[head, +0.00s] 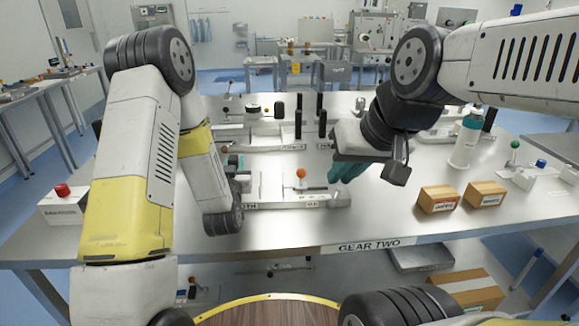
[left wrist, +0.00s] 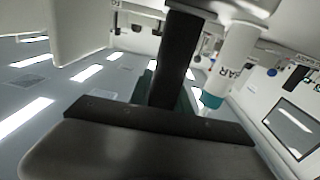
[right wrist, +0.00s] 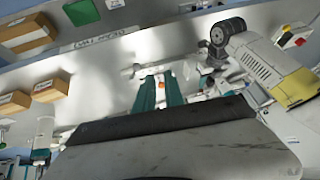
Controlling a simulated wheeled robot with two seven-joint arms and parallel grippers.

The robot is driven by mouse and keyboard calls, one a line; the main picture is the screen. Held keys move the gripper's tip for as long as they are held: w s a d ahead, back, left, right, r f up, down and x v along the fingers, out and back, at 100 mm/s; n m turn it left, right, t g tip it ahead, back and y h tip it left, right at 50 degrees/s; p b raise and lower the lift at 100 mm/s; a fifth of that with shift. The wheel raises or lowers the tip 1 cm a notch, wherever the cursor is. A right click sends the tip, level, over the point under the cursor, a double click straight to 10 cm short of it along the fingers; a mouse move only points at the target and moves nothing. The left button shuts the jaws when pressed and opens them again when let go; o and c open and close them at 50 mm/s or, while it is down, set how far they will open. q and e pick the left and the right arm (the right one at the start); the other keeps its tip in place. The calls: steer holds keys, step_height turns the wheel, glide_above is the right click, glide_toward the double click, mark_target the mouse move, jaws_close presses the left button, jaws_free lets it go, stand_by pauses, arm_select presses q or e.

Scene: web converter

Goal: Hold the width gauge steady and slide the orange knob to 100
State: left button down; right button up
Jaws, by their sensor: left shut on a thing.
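The width gauge (head: 285,202) is a pale metal bar lying along the front of the table, its left part hidden by my left arm. The orange knob (head: 300,174) stands above it; in the right wrist view the knob (right wrist: 161,84) appears between the fingertips. My right gripper (head: 347,170) is right of the knob and above the table, its teal fingers apart and empty. My left gripper (left wrist: 188,102) is shut, largely behind a black upright part in its wrist view; its contact with the gauge is hidden.
Two cardboard boxes (head: 438,198) (head: 484,194) and a white bottle (head: 466,140) stand on the right. A red-button box (head: 64,204) is at the left edge. Black posts (head: 320,114) stand behind the gauge. Bare table lies between gauge and boxes.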

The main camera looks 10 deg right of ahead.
steer(key=o, duration=0.3)
steer(key=shift+w+r, duration=0.15)
steer(key=shift+w, duration=0.15)
steer(key=o, duration=0.4)
steer(key=shift+m+g, duration=0.5)
steer(key=shift+m, duration=0.4)
steer(key=w, duration=0.1)
steer(key=w+r, duration=0.1)
steer(key=w, duration=0.3)
steer(key=shift+w+r, duration=0.1)
steer(key=shift+r, duration=0.15)
steer(key=shift+c, duration=0.2)
steer(key=w+f+m+g, duration=0.2)
steer(key=w+f+m, duration=0.15)
steer(key=w, duration=0.75)
steer(key=w+f+m+g, duration=0.2)
steer(key=w+f+m, duration=0.15)
steer(key=w, duration=0.65)
steer(key=shift+n, duration=0.4)
steer(key=x, duration=1.1)
steer(key=shift+w+a+f, duration=0.25)
steer(key=shift+f, duration=0.1)
jaws_close()
